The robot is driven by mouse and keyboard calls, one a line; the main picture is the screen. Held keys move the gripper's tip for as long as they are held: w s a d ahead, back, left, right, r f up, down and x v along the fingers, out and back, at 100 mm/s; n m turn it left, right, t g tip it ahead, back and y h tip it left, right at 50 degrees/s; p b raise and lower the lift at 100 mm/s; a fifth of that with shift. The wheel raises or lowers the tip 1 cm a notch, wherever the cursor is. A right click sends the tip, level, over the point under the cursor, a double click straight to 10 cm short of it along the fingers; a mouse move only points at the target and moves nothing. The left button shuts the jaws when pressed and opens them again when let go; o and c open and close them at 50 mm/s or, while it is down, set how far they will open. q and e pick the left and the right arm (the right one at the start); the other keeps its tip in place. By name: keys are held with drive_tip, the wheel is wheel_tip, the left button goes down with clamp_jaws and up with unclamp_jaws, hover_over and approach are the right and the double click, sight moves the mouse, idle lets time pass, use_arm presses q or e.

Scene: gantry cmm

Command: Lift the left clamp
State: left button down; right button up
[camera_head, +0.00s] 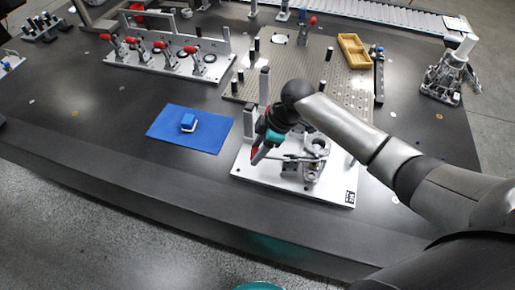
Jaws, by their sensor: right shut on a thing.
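The silver fixture plate (250,168) lies near the front edge of the table, right of the blue mat. A clamp with a red handle (254,153) stands on its left side, with a metal arm reaching right towards a grey metal part (316,148). My right gripper (262,142) is at the clamp's handle and shut on it. The black wrist hides part of the fixture behind it, and the fingertips are small in this view. My left gripper is not in view.
A silver rack (150,63) with several red-handled clamps stands at the back left. A perforated plate (340,88) and yellow tray (354,50) lie behind my arm. The front left tabletop is clear.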

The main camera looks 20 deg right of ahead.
clamp_jaws()
idle(0.6)
